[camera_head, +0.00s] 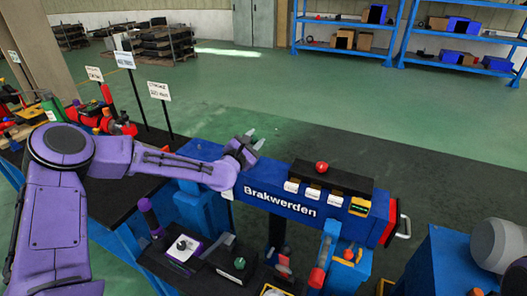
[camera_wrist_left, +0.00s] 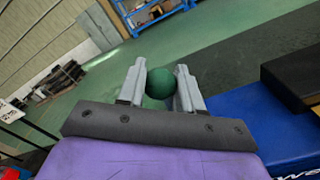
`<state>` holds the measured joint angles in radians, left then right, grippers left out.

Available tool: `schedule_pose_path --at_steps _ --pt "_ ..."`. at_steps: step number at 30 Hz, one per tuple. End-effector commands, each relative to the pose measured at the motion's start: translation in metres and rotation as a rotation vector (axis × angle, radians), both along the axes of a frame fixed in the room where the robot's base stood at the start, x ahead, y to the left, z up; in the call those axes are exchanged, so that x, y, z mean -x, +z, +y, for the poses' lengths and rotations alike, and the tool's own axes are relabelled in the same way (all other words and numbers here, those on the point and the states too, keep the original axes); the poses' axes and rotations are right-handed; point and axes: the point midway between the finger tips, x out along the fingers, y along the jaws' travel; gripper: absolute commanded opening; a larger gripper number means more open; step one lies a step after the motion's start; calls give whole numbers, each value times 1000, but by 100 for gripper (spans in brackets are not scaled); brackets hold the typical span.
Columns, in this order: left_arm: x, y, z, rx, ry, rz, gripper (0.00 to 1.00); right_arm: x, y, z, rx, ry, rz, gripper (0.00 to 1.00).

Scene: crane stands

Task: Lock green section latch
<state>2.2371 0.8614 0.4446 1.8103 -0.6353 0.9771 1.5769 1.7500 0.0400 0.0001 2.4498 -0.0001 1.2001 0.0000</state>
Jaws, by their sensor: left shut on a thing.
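My left gripper (camera_head: 255,138) reaches in from the left, over the left end of the blue crane section (camera_head: 292,204) lettered "Brakwerden". In the left wrist view its two grey fingers (camera_wrist_left: 160,88) are shut on a round dark green knob (camera_wrist_left: 158,84), which sits between them. The knob is the only green latch part I can make out; its stem and mount are hidden behind the fingers. My right gripper is in neither view.
A black box with a red button (camera_head: 321,167) and several white switches stands on the blue section. Control boxes with a black knob (camera_head: 182,245) and a green knob (camera_head: 239,263) are in front. Sign posts (camera_head: 160,91) stand behind my left arm.

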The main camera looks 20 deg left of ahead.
Motion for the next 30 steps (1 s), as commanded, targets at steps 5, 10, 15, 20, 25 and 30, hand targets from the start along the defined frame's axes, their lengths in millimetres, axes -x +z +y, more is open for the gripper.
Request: schedule_pose_path --at_steps 5,10,15,20,25,30 --pt "-2 -4 15 129 9 -8 0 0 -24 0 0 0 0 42" --pt "-3 -4 22 223 6 -7 0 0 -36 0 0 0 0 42" --pt "-3 -4 26 281 4 -6 0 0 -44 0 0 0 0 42" --pt "-3 -3 28 307 2 -5 0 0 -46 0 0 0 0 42" --pt "-3 -3 28 316 2 -4 0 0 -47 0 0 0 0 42" --pt "-3 -3 28 316 2 -4 0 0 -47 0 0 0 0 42"
